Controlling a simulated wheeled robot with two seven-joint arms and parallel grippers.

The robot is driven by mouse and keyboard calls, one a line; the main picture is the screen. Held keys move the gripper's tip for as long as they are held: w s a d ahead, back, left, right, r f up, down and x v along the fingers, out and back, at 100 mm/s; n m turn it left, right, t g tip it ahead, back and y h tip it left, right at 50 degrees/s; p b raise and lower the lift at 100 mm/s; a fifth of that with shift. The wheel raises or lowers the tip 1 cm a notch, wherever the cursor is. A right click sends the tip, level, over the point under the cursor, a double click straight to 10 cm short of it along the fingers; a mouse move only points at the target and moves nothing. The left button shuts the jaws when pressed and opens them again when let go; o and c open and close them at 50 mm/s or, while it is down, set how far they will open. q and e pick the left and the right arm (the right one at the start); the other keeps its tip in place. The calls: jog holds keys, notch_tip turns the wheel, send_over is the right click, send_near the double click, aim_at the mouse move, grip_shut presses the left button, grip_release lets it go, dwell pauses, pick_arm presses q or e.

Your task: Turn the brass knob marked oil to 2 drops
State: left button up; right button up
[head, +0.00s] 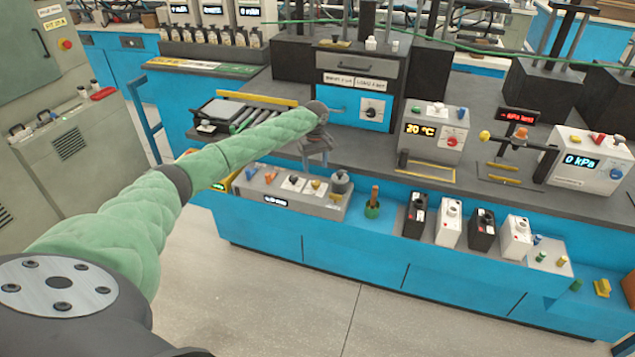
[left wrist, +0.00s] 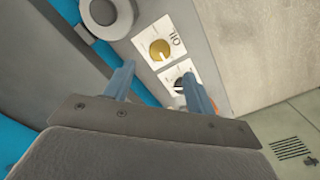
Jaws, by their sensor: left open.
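The brass knob (left wrist: 160,50) sits on a white plate marked OIL, seen turned over in the left wrist view. In the head view the brass knob (head: 315,184) is on the top of a grey control box (head: 295,201), just below my left gripper (head: 315,164). My left gripper (left wrist: 159,72) is open, and its two blue-grey fingers point toward the box. The brass knob shows past the fingertips, apart from them as far as I can tell. Its drop marks are too small to read. My right gripper is not in view.
A dark knob (left wrist: 183,82) on its own white plate is close beside the brass one. A grey cylinder (head: 341,182) stands at the box's right end; blue and orange parts are at its left. Black and white bottle-like units (head: 449,224) stand farther right along the bench front.

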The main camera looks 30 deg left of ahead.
aim_at(316, 182)
pick_arm(q)
jog(key=shift+f+p, duration=1.2)
jog(key=shift+f, duration=2.6)
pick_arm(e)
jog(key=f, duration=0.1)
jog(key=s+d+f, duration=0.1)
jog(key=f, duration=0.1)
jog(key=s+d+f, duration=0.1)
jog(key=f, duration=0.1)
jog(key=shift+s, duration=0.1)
pick_arm(q)
jog(key=shift+c, duration=0.5)
jog(key=c, duration=0.9)
jog(key=shift+d, duration=0.1)
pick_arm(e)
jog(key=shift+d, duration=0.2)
